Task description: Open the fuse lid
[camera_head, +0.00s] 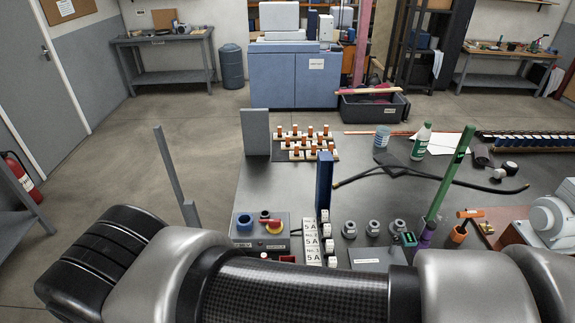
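A row of small white fuse-like pieces (327,246) stands on the table, partly hidden by my arm. White labels (311,240) reading "5A" lie along its left side. A narrow blue panel (324,182) stands upright at the far end of this row; I cannot tell if it is the fuse lid, or whether it is hinged there. My arm crosses the bottom of the picture in front of the table. My gripper is not in view, so its state does not show.
Several grey round fittings (373,228), a tall green post (452,174) and an orange-handled tool (460,233) stand to the right. A black cable (440,186) lies behind them.

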